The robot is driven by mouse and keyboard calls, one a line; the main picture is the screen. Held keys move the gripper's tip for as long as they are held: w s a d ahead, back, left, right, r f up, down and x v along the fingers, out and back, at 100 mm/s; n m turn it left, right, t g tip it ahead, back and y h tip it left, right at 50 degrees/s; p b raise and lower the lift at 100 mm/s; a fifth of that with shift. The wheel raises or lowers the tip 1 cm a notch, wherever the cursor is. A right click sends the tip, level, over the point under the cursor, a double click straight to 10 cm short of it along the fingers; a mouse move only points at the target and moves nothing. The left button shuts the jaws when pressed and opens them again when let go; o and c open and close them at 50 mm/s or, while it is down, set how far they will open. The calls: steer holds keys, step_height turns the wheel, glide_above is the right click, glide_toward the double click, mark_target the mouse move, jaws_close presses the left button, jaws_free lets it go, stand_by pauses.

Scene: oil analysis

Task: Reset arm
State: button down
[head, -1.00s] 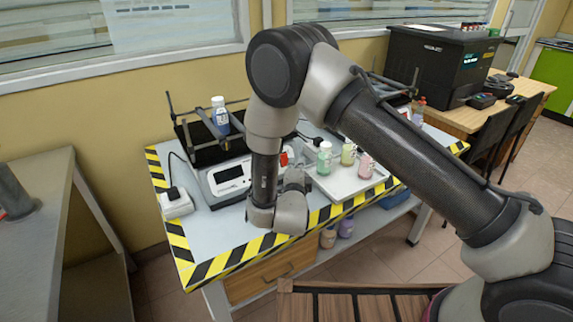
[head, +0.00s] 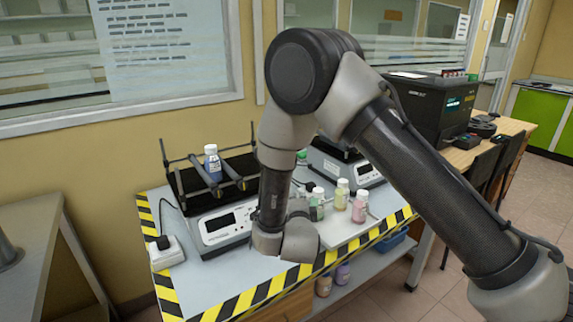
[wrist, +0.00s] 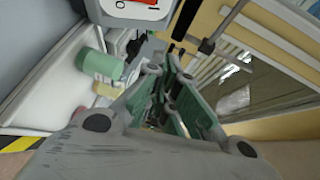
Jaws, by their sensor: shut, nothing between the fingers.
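In the head view my arm reaches up and bends down over the table, with its wrist (head: 285,243) low over the table's front part. The fingers are hidden behind the wrist there. The wrist view shows my gripper (wrist: 172,75) with its fingers together and nothing between them. A green bottle (head: 317,206), a yellow bottle (head: 342,195) and a pink bottle (head: 360,207) stand on a white tray (head: 345,233) to the right of the wrist. The green bottle also shows at the left in the wrist view (wrist: 98,65).
A shaker (head: 222,230) with a blue-labelled bottle (head: 212,162) on it stands left of my arm. Another shaker (head: 367,175) stands behind the bottles. A white box (head: 166,252) sits at the table's left edge. A black machine (head: 420,105) stands at the right.

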steer(key=w+d+r+n+g+y, duration=0.25)
steer(key=d+r+n, duration=0.2)
steer(key=r, duration=0.55)
steer(key=s+d+r+n+g, duration=0.4)
steer(key=d+r, duration=0.4)
steer(key=d, duration=0.1)
steer(key=s+d+r+n+g, duration=0.1)
steer(key=s+d+r+n, duration=0.1)
steer(key=s+d, duration=0.5)
steer(key=s+d+r+n+g+h, duration=0.1)
steer(key=s+d+r+n+g, duration=0.1)
steer(key=s+d, duration=0.5)
steer(key=s+d+r+n+g+h, duration=0.1)
steer(key=s+d+n, duration=0.3)
steer(key=s, duration=1.2)
steer(key=d+r+g, duration=0.1)
steer(key=d, duration=0.2)
steer(key=shift+s, duration=0.3)
steer(key=shift+n+h, duration=0.25)
